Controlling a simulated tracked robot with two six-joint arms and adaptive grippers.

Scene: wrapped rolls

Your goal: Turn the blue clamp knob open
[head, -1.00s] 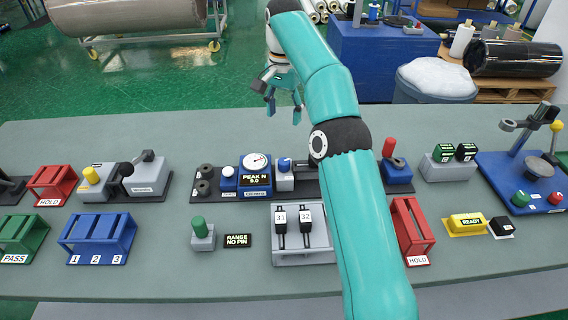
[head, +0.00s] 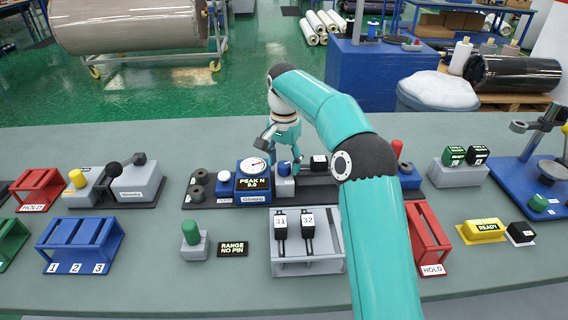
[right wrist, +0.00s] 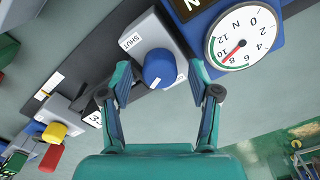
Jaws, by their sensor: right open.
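The blue clamp knob (head: 284,168) sits on a small grey block (head: 285,185) beside the gauge (head: 253,180) whose display reads PEAK N 0.0. In the right wrist view the knob (right wrist: 160,68) shows large, with a white line on it and a SHUT label (right wrist: 131,41) on the block. My right gripper (head: 281,153) is open and comes down from behind over the knob. In the right wrist view its two fingers (right wrist: 160,88) stand apart, one on either side of the knob, with nothing held. I cannot tell the remaining height. My left gripper is not in view.
A grey stand (head: 308,262) with black clips 31 and 32 is in front. A green button (head: 191,233) and RANGE NO PIN display (head: 233,249) stand left of it. A red HOLD rack (head: 428,240) is to the right. The bench front is clear.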

